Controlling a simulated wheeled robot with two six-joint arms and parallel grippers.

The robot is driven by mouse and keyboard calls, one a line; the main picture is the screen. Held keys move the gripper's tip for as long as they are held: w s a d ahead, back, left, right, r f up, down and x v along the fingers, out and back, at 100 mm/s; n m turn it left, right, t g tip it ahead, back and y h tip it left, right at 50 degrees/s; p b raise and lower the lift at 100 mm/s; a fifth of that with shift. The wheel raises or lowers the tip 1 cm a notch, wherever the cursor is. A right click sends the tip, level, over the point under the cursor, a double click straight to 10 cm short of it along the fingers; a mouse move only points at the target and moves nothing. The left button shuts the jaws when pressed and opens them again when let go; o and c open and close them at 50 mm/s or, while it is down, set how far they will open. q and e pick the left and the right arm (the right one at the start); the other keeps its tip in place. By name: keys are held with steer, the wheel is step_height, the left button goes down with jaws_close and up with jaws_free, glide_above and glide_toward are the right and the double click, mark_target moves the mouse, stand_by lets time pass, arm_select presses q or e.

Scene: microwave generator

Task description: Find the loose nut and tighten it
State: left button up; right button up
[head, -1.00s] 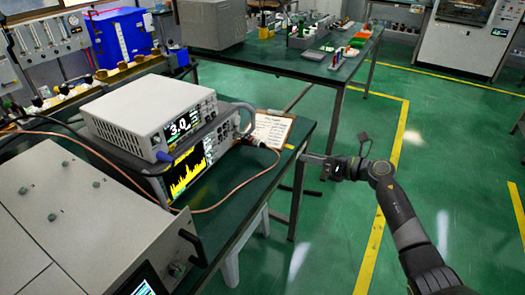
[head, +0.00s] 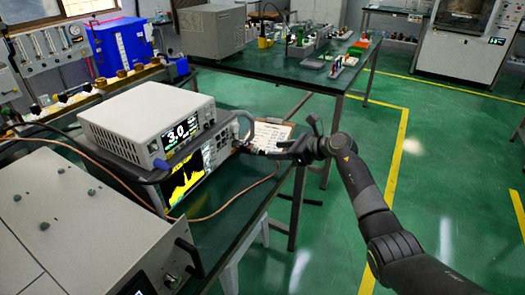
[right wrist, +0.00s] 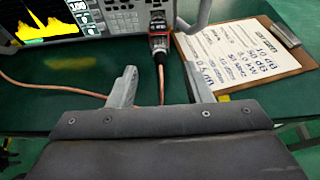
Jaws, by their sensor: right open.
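My right gripper (head: 275,152) is over the bench edge, in front of the stacked instruments. In the right wrist view its two fingers (right wrist: 161,86) stand apart with nothing between them. A cable connector with a dark body and red parts (right wrist: 158,38) is plugged into the instrument front, beyond the fingertips and roughly in line with their gap. In the head view the connector (head: 243,146) is small beside the gripper. A copper-coloured cable (right wrist: 161,85) runs from it. No nut can be told to be loose. My left gripper is out of view.
A clipboard with paper (right wrist: 235,52) lies right of the connector; a grey handle stands between them. A large pale cabinet (head: 75,225) fills the lower left. Green floor is free to the right.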

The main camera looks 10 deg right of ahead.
mark_target(255, 150)
steer(key=x, duration=0.5)
steer(key=shift+w+a+f+b, duration=0.15)
steer(key=shift+a+b, duration=0.1)
steer(key=shift+b, duration=0.15)
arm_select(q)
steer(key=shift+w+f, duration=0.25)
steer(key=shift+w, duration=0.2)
arm_select(e)
steer(key=shift+w+a+f, duration=0.15)
steer(key=shift+w+a, duration=0.15)
steer(key=shift+a, duration=0.1)
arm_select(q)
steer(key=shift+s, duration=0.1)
